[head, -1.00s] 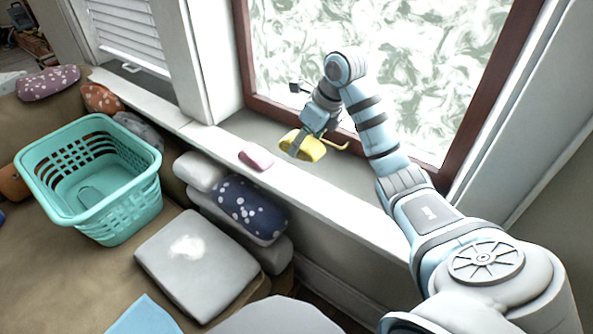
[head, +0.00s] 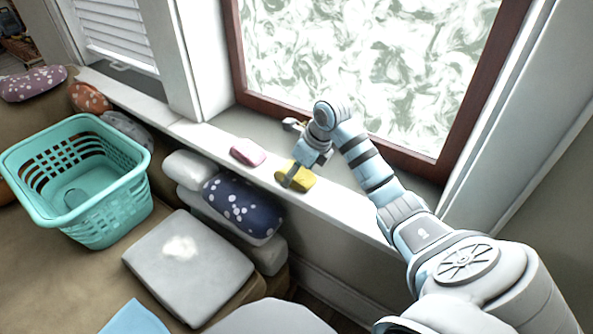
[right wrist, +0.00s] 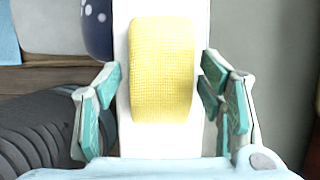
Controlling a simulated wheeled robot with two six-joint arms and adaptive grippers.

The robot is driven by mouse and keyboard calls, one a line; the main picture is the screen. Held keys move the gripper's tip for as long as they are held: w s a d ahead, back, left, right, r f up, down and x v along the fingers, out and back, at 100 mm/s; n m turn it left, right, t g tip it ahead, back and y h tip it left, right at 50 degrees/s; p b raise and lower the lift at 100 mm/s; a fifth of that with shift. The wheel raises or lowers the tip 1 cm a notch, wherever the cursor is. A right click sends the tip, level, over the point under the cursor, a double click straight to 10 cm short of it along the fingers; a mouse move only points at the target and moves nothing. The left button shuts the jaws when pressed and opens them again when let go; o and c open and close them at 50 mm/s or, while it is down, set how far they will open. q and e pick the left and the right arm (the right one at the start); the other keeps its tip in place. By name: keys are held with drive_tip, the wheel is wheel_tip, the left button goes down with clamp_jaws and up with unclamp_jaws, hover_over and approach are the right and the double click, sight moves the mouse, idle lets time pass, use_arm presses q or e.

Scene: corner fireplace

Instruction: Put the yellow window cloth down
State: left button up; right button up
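The yellow window cloth (head: 301,182) is a thick yellow pad with a waffle texture, lying on the white window sill (head: 342,208). In the right wrist view the yellow cloth (right wrist: 163,70) lies between my fingers, with white sill showing on both sides of it. My right gripper (head: 292,178) is low over the sill at the cloth. In the right wrist view the gripper (right wrist: 160,85) has its fingers spread, with narrow gaps to the cloth. My left gripper is out of view.
A pink sponge-like block (head: 248,152) lies on the sill left of the cloth. Below are a dark spotted cushion (head: 243,208), a grey cushion (head: 188,265) and a teal laundry basket (head: 118,213). The window glass (head: 370,70) is smeared white. The sill right of the cloth is clear.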

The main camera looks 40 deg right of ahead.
sight(303, 173)
drive_tip(key=shift+r, duration=0.15)
drive_tip(key=p+v, duration=0.5)
drive_tip(key=shift+w+r, duration=0.15)
drive_tip(key=shift+r, duration=0.15)
use_arm(q)
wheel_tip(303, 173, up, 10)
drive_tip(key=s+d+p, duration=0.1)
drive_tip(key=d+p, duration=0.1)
drive_tip(key=p, duration=0.3)
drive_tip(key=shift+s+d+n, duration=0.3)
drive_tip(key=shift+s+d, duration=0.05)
use_arm(e)
drive_tip(key=v, duration=0.6)
drive_tip(key=shift+s+d+r, duration=0.1)
drive_tip(key=shift+s+r, duration=0.1)
drive_tip(key=shift+s, duration=0.2)
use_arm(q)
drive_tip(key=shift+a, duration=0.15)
